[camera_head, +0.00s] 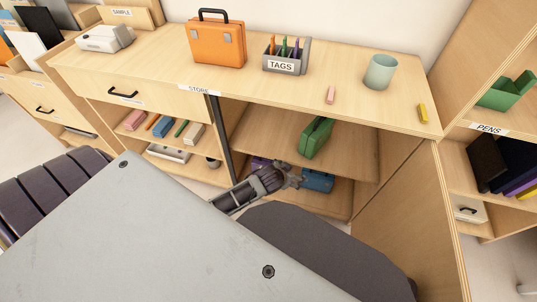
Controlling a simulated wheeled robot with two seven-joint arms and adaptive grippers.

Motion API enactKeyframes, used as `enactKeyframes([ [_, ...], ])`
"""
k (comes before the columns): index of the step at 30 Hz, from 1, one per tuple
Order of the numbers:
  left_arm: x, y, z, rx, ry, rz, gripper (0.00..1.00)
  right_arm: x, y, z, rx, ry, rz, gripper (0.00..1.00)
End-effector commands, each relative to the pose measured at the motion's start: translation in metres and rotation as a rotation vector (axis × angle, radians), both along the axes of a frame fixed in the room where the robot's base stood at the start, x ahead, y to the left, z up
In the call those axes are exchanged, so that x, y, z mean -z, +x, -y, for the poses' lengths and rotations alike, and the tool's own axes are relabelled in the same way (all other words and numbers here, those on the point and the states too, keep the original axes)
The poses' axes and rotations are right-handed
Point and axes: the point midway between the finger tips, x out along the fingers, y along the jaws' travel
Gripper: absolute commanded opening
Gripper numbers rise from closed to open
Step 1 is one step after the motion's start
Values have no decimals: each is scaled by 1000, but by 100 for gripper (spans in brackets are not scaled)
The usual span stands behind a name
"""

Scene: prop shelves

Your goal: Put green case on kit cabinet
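The green case (317,138) stands upright on the upper inner shelf of the open cabinet marked STORE (199,87), under its top. One gripper (296,178), which I take as my left since its arm comes in from the left, is in front of that cabinet, below and left of the green case and apart from it. Its fingers are too small to tell whether they are open or shut; I see nothing held in it. Most of its arm is hidden behind a grey panel. My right gripper is not in view. No label reading KIT shows.
On the STORE top stand an orange case (217,44), a TAGS holder (286,55) and a green cup (380,72), with bare room between. A blue case (318,180) sits on the lower shelf. A PENS cabinet (488,129) stands right; a SAMPLE unit (121,14) stands left.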

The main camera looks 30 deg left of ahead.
Motion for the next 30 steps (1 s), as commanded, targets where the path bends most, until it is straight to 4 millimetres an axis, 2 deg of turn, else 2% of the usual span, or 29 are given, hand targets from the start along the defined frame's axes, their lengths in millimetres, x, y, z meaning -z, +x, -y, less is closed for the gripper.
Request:
enactKeyframes([
  [1,12,-18,3,0,-2,-54,88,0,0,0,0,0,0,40],
  [3,26,-41,5,10,3,-127,88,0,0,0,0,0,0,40],
  [9,59,-110,14,56,-1,-337,88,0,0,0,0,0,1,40],
  [15,77,-168,23,112,-22,-499,88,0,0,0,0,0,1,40],
  [18,81,-184,25,131,-30,-541,88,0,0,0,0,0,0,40],
  [21,83,-191,26,140,-33,-559,88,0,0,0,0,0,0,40],
  [30,83,-191,26,141,-33,-561,88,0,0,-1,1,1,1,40],
])
